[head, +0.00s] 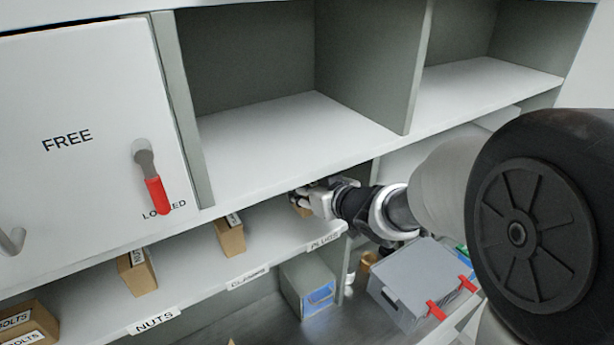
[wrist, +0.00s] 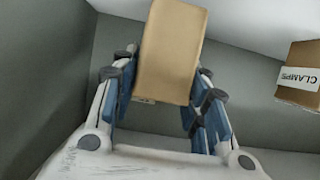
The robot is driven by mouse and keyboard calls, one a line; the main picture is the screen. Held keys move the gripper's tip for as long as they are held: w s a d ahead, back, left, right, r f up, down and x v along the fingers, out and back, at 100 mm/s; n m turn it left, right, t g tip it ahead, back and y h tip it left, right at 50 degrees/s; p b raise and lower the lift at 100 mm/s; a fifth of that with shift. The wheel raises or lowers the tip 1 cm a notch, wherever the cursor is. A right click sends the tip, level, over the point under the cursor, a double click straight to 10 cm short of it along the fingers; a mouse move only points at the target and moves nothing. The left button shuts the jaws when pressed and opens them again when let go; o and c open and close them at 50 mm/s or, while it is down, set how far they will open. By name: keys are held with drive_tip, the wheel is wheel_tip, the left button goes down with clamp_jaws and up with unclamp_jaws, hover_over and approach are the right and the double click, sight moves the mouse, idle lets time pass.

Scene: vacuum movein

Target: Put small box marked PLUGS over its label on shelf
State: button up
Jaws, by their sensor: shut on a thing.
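My gripper (head: 308,198) reaches in from the right, under the upper shelf board. It is shut on a small brown box (head: 302,209), which is mostly hidden behind the gripper in the head view. In the wrist view the box (wrist: 171,50) sits between the two blue finger pads (wrist: 160,95). Its marking cannot be read; only a sliver of a label shows at its lower edge. The PLUGS label (head: 324,241) is on the front edge of the lower shelf (head: 285,240), at its right end. The held box is above and slightly behind that label.
A CLAMPS box (head: 230,236) stands left of my gripper and also shows in the wrist view (wrist: 302,75). The upper board (head: 300,140) is close above. A grey case (head: 420,275) with red latches lies below right.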

drive_tip(key=shift+w+f, duration=0.15)
drive_tip(key=shift+f, duration=0.7)
drive_tip(key=shift+r, duration=0.1)
drive_tip(key=shift+f, duration=0.2)
drive_tip(key=o, duration=1.3)
